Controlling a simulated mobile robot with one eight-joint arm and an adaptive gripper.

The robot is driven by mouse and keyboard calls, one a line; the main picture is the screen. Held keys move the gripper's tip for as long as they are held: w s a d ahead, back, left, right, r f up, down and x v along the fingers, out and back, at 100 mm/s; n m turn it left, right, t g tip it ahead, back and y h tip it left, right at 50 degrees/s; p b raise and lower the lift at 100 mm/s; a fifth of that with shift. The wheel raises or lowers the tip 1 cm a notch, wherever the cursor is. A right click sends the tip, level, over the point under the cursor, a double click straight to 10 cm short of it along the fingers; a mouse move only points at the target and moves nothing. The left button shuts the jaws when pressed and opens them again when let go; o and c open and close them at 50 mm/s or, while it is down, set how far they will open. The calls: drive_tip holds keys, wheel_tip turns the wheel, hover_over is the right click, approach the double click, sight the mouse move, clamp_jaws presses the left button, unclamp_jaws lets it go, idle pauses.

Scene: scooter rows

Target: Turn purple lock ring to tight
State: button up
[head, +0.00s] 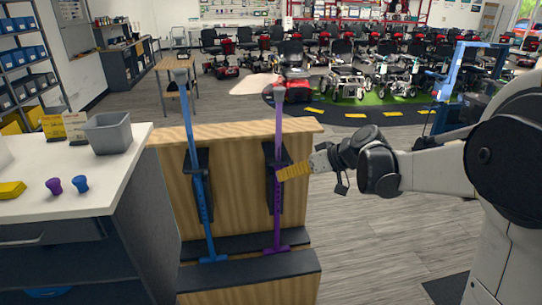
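A purple pole (279,110) with a grey top stands upright against a wooden panel, its foot on a dark ledge. A dark bracket (271,190) sits behind it at mid height. The purple lock ring is not clearly made out; it may be at the bracket, by the gripper's end. My gripper (318,161) reaches in from the right, its end beside the purple pole at bracket height. A yellow ribbed piece (294,172) lies between gripper and pole; I cannot tell whether it is gripped or whether anything touches the pole. The fingers are too small to read.
A similar blue pole (195,150) stands left on the same wooden panel (237,150). A white counter (110,180) at left holds a grey bin (104,133), a purple knob (53,186) and a blue knob (81,184). Open floor lies right of the panel; scooters stand behind.

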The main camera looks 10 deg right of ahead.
drive_tip(key=w+d+f+n+t+y, duration=0.25)
drive_tip(key=w+d+f, duration=0.2)
drive_tip(key=w, duration=0.45)
drive_tip(key=n+t+y+p, duration=0.1)
drive_tip(key=n+t+y, duration=0.1)
drive_tip(key=n+y, duration=0.15)
approach(282, 166)
drive_tip(key=shift+g, duration=0.25)
drive_tip(key=b+x, duration=0.1)
drive_tip(key=x, duration=0.1)
drive_tip(key=b+x, duration=0.1)
drive_tip(key=x, duration=0.1)
drive_tip(key=f+b+x, duration=0.1)
drive_tip(key=x, duration=0.2)
drive_tip(key=shift+w+d, duration=0.3)
drive_tip(key=shift+w, duration=0.1)
drive_tip(key=shift+w+a+r, duration=0.1)
drive_tip(key=shift+w+a, duration=0.25)
drive_tip(key=shift+a, duration=0.05)
clamp_jaws()
